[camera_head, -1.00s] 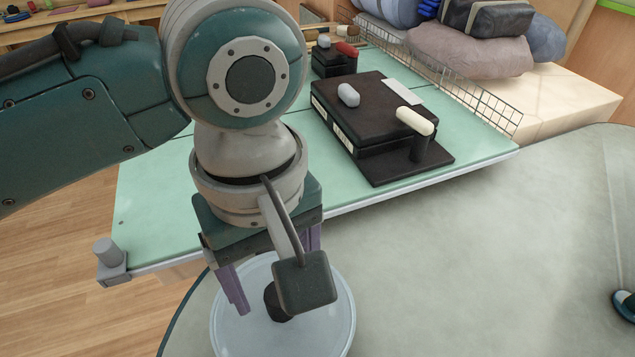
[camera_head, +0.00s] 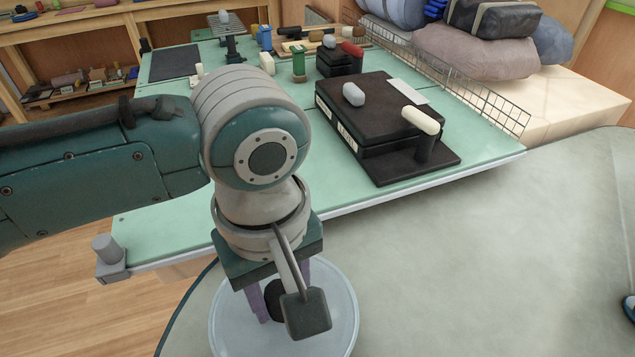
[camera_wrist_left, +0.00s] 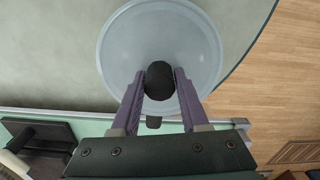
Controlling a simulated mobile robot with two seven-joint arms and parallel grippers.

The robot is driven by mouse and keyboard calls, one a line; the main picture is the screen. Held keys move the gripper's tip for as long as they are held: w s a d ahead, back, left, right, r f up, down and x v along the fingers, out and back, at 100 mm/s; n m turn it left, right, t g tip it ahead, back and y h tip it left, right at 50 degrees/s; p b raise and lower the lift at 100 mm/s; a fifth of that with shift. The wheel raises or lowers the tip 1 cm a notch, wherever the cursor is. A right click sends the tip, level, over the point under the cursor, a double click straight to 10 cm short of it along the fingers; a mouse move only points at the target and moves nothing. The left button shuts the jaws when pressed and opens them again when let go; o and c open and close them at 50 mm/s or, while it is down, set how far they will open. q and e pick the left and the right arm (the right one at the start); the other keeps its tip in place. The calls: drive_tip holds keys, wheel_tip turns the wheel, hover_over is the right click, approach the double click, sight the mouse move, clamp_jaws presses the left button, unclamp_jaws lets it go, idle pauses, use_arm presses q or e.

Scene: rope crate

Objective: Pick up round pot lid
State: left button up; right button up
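The round pot lid (camera_head: 340,325), a pale translucent disc with a black knob, lies on the grey rounded table near the bottom of the head view. It also shows in the left wrist view (camera_wrist_left: 120,45), with its black knob (camera_wrist_left: 159,82) between the two purple fingers. My left gripper (camera_wrist_left: 160,75) points down over the lid. Its fingers sit against both sides of the knob, and it looks shut on it. In the head view the left gripper (camera_head: 283,310) partly hides the knob and the lid. My right gripper is not in view.
A green table (camera_head: 180,230) stands just behind, carrying a black box (camera_head: 370,105) with a white-handled item (camera_head: 420,120). A wire rack (camera_head: 490,105) edges it at right. The grey table (camera_head: 500,260) is clear right of the lid.

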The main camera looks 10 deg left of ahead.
use_arm(q)
clamp_jaws()
idle(0.5)
